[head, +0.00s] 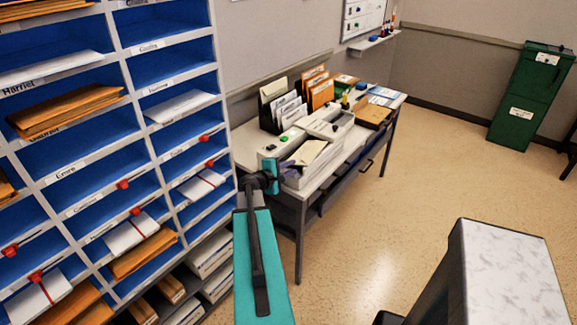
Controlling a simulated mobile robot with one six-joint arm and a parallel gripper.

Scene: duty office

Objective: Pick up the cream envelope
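A cream envelope (309,152) lies slanted in a white open tray (306,180) on the near part of the side table. It sticks up above other pale papers in the tray. My teal arm reaches forward from the bottom of the head view toward this tray. My gripper (286,178) is small and dark at the arm's far end, by the tray's near left side, below and left of the envelope. Its fingers are too small and partly hidden, so I cannot tell whether they are open or touching anything.
A blue-backed pigeonhole rack (110,130) with envelopes fills the left. The table (385,119) also holds a black file sorter (268,117), a second white tray (330,121) and a brown box (373,116). A green cabinet (530,95) stands far right. Floor right of the table is clear.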

